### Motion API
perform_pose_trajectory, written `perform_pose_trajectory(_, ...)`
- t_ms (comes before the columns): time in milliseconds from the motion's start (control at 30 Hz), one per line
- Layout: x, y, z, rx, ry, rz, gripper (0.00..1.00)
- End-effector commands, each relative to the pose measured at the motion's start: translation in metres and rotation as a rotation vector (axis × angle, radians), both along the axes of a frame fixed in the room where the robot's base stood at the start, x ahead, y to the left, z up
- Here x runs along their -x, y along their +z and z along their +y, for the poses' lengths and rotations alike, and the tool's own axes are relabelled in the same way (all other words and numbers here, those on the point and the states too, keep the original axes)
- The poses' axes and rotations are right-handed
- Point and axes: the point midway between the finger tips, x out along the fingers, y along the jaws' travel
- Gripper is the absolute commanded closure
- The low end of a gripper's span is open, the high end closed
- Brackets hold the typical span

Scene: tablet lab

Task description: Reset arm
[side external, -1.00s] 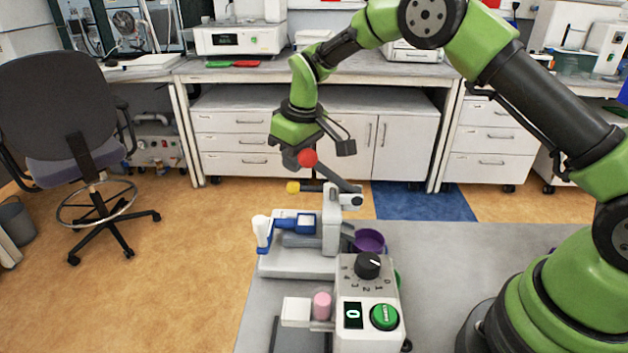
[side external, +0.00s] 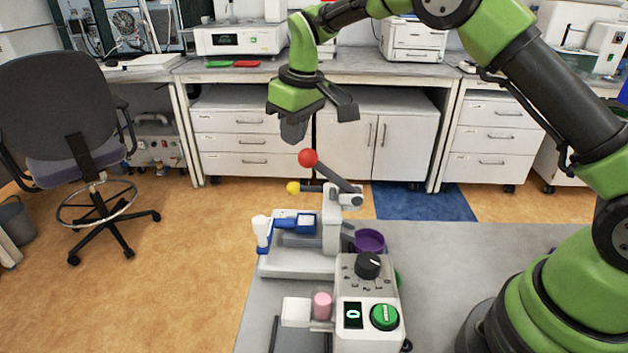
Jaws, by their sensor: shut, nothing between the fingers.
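My green arm reaches in from the right. My gripper (side external: 294,132) is shut and empty, pointing down in the air above a tablet press (side external: 332,232) on the grey table. The press has a lever with a red ball (side external: 308,157) and a shorter one with a yellow ball (side external: 293,188). The red ball is just below the gripper, with a small gap between them. The red-ball lever tilts up to the left.
In front of the press is a device with a black dial (side external: 368,265), a green button (side external: 384,316) and a pink cylinder (side external: 322,305). A purple bowl (side external: 370,241) stands beside the press. The grey table (side external: 470,250) is bare to the right. A chair (side external: 62,110) stands at left.

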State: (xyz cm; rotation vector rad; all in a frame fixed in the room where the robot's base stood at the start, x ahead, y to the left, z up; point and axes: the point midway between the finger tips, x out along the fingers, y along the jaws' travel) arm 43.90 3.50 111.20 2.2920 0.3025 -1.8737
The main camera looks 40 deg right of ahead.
Motion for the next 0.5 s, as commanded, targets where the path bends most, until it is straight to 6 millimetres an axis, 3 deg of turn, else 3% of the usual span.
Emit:
perform_pose_trajectory(400,0.000,0.007,0.000,0.000,-0.001,-0.001,1.00)
perform_pose_trajectory(500,0.005,0.018,-0.001,-0.007,-0.015,-0.012,1.00)
